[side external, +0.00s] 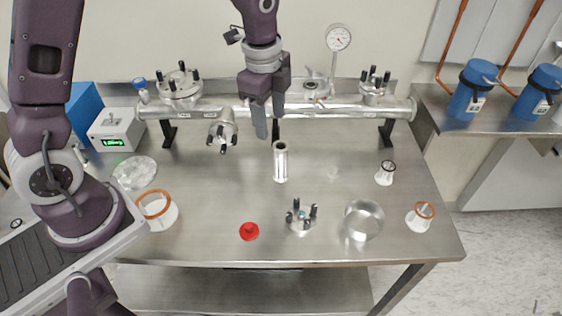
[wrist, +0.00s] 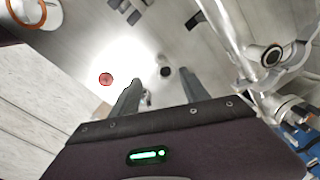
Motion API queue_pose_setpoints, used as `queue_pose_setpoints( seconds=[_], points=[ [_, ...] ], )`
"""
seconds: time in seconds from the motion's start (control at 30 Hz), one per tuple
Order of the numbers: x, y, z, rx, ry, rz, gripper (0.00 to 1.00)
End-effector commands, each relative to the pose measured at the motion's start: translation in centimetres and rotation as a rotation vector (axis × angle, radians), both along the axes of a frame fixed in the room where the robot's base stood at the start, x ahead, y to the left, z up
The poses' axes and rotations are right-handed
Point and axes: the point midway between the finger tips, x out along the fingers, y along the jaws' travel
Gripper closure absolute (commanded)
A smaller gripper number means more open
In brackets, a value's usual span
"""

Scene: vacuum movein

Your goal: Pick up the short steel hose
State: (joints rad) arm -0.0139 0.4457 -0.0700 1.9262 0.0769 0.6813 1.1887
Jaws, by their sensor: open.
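The short steel hose (side external: 280,165) looks like a shiny upright cylinder with a dark open top, standing on the steel table near its middle. My gripper (side external: 268,127) is open and empty, fingers pointing down, above and slightly left of the hose in the side view, apart from it. In the wrist view, a small dark round opening (wrist: 166,72), probably the hose's top, shows between my gripper's fingertips (wrist: 159,77); glare hides most of its body.
A long steel manifold pipe (side external: 325,108) with flanges and a pressure gauge (side external: 338,38) runs along the table's back. Bare table surrounds the hose.

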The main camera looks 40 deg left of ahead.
Motion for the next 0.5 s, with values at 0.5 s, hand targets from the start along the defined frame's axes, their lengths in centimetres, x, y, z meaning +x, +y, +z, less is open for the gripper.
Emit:
queue_pose_setpoints(
  seconds=[0.5],
  points=[
    [2.1,-0.9,-11.6,-0.001,0.096,-0.28,0.46]
  ],
)
